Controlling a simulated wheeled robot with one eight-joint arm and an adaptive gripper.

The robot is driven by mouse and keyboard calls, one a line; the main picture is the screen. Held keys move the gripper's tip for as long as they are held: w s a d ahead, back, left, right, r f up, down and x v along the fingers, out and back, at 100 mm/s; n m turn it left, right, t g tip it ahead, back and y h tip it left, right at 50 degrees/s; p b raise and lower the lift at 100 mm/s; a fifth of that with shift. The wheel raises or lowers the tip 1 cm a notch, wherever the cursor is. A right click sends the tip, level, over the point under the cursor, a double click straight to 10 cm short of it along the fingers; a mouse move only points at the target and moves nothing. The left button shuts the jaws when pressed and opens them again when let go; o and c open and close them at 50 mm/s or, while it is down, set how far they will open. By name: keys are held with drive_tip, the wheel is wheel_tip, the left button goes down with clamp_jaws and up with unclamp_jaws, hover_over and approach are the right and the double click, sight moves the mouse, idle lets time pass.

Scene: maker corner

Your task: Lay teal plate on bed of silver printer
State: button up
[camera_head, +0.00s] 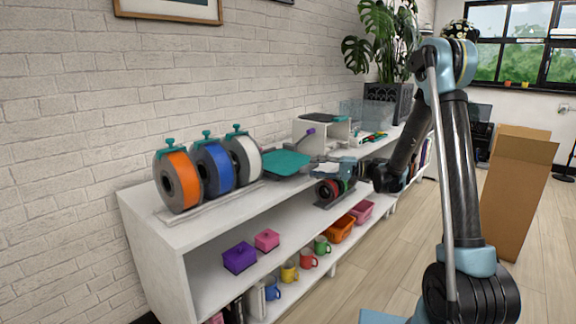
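The teal plate (286,164) is a flat sheet with rounded corners, level over the white shelf top in the middle of the picture. My gripper (318,161) reaches in from the right, and its fingers meet the plate's right edge. It looks shut on that edge, though the fingertips are small here. Whether the plate touches the surface beneath cannot be told. A pale boxy machine (309,132) with a dark and teal top and a purple part stands just behind the plate. It may be the silver printer; its bed cannot be made out.
Orange (184,180), blue (222,168) and white (248,157) spools stand left of the plate. Mugs (289,273) and small boxes (239,258) fill the lower shelves. A clear case (366,113) and a plant stand farther back. A tall cardboard box (515,205) is on the floor at right.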

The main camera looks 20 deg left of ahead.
drive_tip(key=shift+s+a+f, duration=0.1)
drive_tip(key=shift+s+a, duration=0.15)
drive_tip(key=shift+a, duration=0.5)
drive_tip(key=shift+s+a+f, duration=0.1)
drive_tip(key=shift+s+a, duration=0.15)
drive_tip(key=shift+a, duration=0.5)
drive_tip(key=shift+s+a+f, duration=0.1)
drive_tip(key=shift+s+a, duration=0.15)
drive_tip(key=shift+a, duration=0.5)
clamp_jaws()
